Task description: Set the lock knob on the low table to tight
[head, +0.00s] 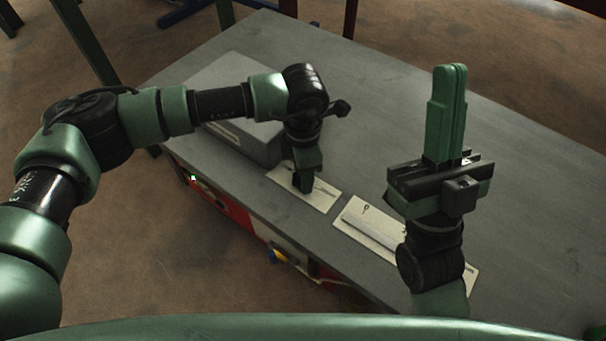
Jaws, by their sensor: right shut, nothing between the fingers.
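The low table (400,90) has a dark grey top. A small cream plate (322,196) lies on it near the front edge. My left gripper (303,186) points down onto this plate, its fingertips at or just above it. Whether its jaws are open or shut does not show. I cannot make out the lock knob; the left gripper covers the middle of the plate. My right gripper (455,68) points upward over the table, its two green fingers together, shut and empty.
A grey box (230,135) stands on the table behind my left forearm. A second cream plate (349,213) with a pale bar lies to the right, partly behind my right wrist. Red and white items show below the front edge. The table's far right is clear.

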